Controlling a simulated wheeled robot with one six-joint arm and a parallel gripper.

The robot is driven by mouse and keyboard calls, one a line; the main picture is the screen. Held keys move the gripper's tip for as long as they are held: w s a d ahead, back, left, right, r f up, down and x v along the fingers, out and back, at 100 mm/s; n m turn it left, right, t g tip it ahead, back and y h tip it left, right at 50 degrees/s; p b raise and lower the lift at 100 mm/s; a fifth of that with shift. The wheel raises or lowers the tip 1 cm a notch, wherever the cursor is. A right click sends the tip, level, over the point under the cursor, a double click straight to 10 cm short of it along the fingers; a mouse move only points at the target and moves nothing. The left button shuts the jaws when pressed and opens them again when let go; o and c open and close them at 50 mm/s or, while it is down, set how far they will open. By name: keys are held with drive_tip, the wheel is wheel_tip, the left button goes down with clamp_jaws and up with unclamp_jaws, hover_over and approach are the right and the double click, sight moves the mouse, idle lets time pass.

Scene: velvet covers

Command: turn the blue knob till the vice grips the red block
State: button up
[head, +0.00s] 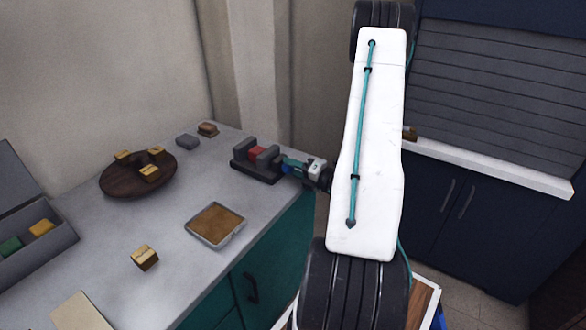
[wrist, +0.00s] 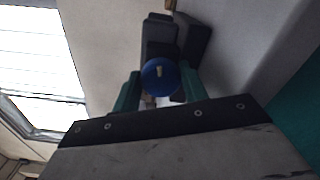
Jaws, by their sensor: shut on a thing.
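The dark grey vice (head: 258,172) stands on the counter near its right edge, with the red block (head: 257,153) between its jaws. I cannot tell whether the jaws touch the block on both sides. My gripper (head: 291,166) reaches the vice from the right. In the wrist view the blue knob (wrist: 160,76) sits between the two teal fingers of my gripper (wrist: 160,88), which are shut on it. A pale mark shows on the knob's face. The vice body (wrist: 188,42) is behind the knob, and the red block cannot be made out there.
A round brown board (head: 137,178) with several wooden blocks lies at the left. A shallow tray (head: 215,225) and a loose block (head: 145,257) are nearer. A grey block (head: 187,141) lies behind the vice. A grey box (head: 35,245) is far left.

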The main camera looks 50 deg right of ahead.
drive_tip(key=shift+m, duration=0.7)
drive_tip(key=o, duration=1)
drive_tip(key=s, duration=0.7)
drive_tip(key=shift+s+d, duration=0.35)
drive_tip(key=shift+s, duration=0.05)
